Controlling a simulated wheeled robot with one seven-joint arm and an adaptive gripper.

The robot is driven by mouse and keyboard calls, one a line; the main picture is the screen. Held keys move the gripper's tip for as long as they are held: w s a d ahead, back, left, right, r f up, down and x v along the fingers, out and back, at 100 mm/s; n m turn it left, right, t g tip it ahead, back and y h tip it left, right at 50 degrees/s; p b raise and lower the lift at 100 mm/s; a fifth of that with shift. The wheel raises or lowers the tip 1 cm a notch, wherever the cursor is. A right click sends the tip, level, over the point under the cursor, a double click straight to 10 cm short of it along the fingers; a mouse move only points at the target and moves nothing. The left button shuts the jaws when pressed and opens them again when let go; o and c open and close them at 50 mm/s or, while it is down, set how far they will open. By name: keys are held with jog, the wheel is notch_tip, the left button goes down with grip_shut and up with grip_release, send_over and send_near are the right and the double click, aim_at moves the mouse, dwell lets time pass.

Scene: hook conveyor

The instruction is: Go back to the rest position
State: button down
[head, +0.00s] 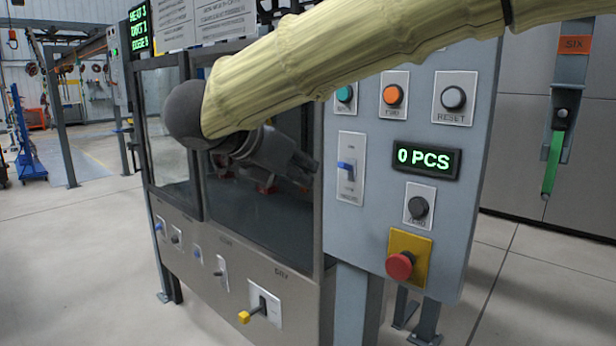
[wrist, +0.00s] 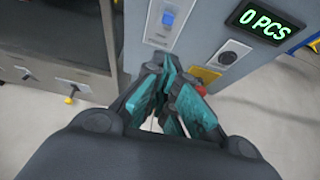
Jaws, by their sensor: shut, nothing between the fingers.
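My arm, in a pale yellow sleeve, reaches across the top of the head view. My gripper (head: 309,170) hangs in front of the dark cabinet window, just left of the grey control panel (head: 455,190). In the wrist view my gripper (wrist: 172,75) shows dark links and teal finger pads, with the fingertips together and nothing held. The fingertips appear near the panel's lower left part; I cannot tell the exact gap.
The panel carries a blue slide switch (head: 346,167), an orange button (head: 392,95), a black knob (head: 418,207), a "0 PCS" display (head: 427,159) and a red emergency button (head: 400,265). A yellow-tipped lever (head: 245,316) sticks out below the window.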

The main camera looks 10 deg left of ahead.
jog(key=w+a+f+n+t+y+p, duration=0.2)
jog(key=w+a+f+n+y, duration=0.15)
jog(key=w+f+n, duration=0.45)
jog(key=w+a+f+n+t+y+p, duration=0.1)
jog(key=w+a+f+n+t+y, duration=0.2)
jog(key=w+f+n, duration=0.5)
jog(key=s+d+f+n+g+y+p, duration=0.1)
jog(key=d+f+n+g, duration=0.15)
jog(key=f, duration=0.55)
jog(key=s+d+f+n+g+p, duration=0.1)
jog(key=d+f+n, duration=0.25)
jog(key=f, duration=0.45)
jog(key=s+d+f+n+g+y, duration=0.15)
jog(key=d+f, duration=0.25)
jog(key=f, duration=0.4)
jog(key=s+d+f+n+g+h+p, duration=0.4)
jog(key=s+d+f+n, duration=0.6)
jog(key=s+d+f, duration=1)
jog(key=s+d+f+n+g, duration=0.1)
jog(key=s+d+n+g, duration=0.1)
jog(key=s+d, duration=0.3)
jog(key=s+d+f+n+g, duration=0.2)
jog(key=s+d, duration=0.3)
jog(key=s, duration=0.7)
jog(key=s+d+f+n+g, duration=0.2)
jog(key=s+d, duration=0.3)
jog(key=s, duration=0.4)
jog(key=shift+d+f+n+g+p, duration=0.15)
jog(key=shift+n+g+p, duration=0.25)
jog(key=shift+n, duration=0.35)
